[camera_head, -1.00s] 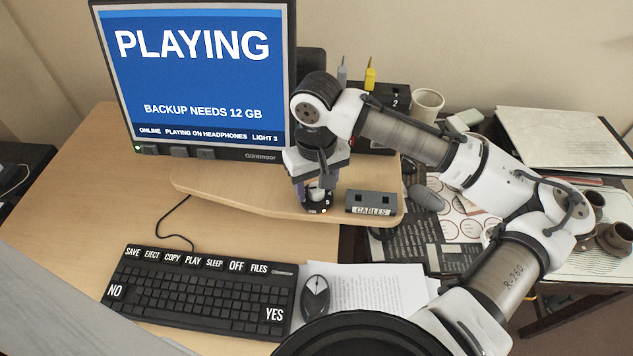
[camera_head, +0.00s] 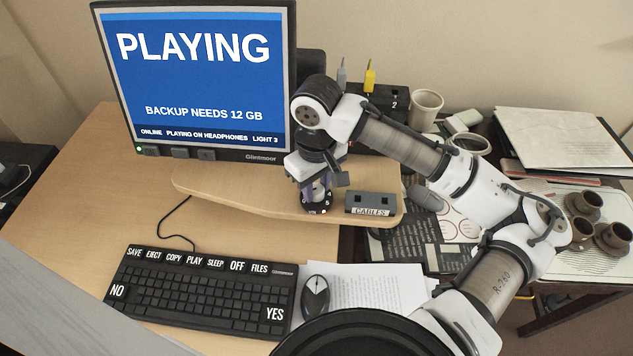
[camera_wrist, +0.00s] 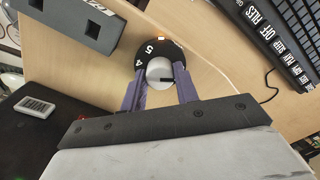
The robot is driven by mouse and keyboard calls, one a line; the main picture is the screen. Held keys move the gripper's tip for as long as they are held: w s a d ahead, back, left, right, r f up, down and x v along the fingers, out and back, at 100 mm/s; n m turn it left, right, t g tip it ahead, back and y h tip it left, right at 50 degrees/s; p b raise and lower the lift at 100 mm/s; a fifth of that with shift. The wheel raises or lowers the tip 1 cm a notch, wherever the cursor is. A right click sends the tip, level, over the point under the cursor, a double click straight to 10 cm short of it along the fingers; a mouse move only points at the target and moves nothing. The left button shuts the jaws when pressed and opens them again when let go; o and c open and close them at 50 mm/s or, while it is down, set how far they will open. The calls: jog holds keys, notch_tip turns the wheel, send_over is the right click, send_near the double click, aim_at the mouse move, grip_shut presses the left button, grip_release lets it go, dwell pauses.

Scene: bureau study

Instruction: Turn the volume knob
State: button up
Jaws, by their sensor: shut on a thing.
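The volume knob (camera_wrist: 159,74) is a light grey round cap with a dark pointer line, on a black dial base (camera_wrist: 152,47) marked with white numbers; 4 and 5 are readable in the wrist view. The dial base also shows in the head view (camera_head: 317,208), on the wooden shelf below the monitor. My gripper (camera_wrist: 160,84) has its two purple fingers on either side of the knob, shut on it. In the head view my gripper (camera_head: 318,192) points down onto the dial and hides most of the knob. The pointer line lies toward the right in the wrist view.
The CABLES box (camera_head: 374,203) stands just right of the dial. The monitor (camera_head: 195,80), showing PLAYING, stands behind to the left. The keyboard (camera_head: 200,295) and mouse (camera_head: 315,295) lie in front. A white mug (camera_head: 426,108) and small brown cups (camera_head: 583,232) stand to the right.

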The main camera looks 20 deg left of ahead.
aim_at(316, 188)
jog(key=o, duration=1)
jog(key=shift+c, duration=0.2)
jog(key=shift+r, duration=0.15)
notch_tip(316, 188, up, 14)
jog(key=shift+f, duration=0.2)
